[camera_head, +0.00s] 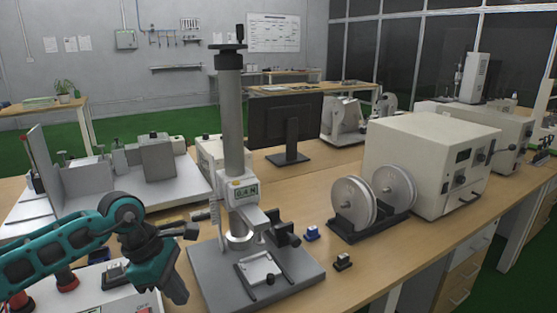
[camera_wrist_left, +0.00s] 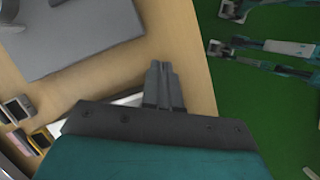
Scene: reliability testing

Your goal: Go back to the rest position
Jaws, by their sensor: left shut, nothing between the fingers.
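My left arm, teal and black, comes in from the left in the head view. My right gripper cannot be made out in either view.
A grey force test stand (camera_head: 233,120) stands on the wooden bench (camera_head: 330,262). Spools (camera_head: 352,203), a beige cabinet machine (camera_head: 415,150) and a small blue block (camera_head: 312,233) are to its right. Green floor (camera_wrist_left: 245,110) shows beyond the bench edge.

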